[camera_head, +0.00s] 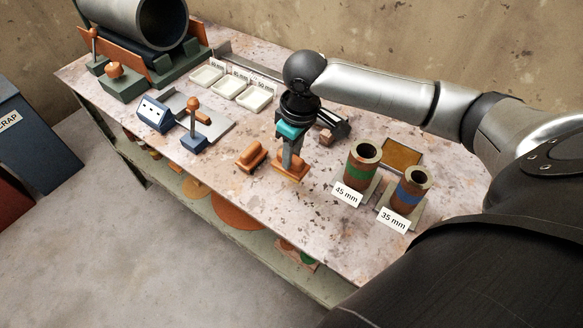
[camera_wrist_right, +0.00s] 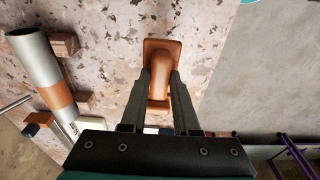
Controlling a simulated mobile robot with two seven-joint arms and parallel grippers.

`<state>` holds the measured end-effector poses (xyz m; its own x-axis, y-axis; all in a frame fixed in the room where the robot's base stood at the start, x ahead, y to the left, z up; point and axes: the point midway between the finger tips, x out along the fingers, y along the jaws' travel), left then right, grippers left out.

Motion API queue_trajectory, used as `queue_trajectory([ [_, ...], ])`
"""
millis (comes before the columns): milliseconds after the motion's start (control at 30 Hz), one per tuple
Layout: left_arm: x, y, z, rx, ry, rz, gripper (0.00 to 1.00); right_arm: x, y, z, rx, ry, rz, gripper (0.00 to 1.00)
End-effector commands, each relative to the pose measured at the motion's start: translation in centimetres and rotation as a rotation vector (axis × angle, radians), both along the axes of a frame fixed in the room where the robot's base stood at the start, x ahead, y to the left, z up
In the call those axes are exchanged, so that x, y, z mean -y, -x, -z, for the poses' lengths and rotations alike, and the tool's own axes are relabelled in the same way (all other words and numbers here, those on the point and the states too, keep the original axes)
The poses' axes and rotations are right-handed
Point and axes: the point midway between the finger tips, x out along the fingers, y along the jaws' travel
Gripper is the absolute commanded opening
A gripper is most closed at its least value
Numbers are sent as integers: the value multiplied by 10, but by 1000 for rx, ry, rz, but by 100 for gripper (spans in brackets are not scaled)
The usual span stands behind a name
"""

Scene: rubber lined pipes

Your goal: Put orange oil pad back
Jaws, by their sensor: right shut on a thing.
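My right gripper (camera_head: 289,160) points down over the front middle of the bench and is shut on the handle of an orange pad (camera_head: 291,169). In the right wrist view the two fingers (camera_wrist_right: 160,85) clasp that handle, and the pad's base (camera_wrist_right: 161,46) shows beyond them. The pad is at or just above the bench top; I cannot tell whether it touches. A second, similar orange block with a handle (camera_head: 252,156) lies just to its left. My left gripper is not in view.
A green-banded pipe piece (camera_head: 361,165) and a blue-banded one (camera_head: 410,190) stand to the right, with a flat orange-brown square (camera_head: 402,154) behind. White trays (camera_head: 230,85) and a small blue box (camera_head: 156,114) are to the left. The bench front is clear.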

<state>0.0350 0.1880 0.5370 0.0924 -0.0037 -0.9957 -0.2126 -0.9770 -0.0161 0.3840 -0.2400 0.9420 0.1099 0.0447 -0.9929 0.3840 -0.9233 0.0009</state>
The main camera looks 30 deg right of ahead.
Motion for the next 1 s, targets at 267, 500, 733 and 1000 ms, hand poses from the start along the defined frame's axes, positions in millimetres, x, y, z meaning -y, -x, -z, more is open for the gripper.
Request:
queue_trajectory([
  [267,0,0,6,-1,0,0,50,-1,0,23,-1,-2,1,0],
  [500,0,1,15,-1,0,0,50,0,0,55,0,0,1,0],
  [733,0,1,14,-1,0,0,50,0,-1,54,2,-1,0,0],
  [1000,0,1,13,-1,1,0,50,0,0,57,2,-1,0,44],
])
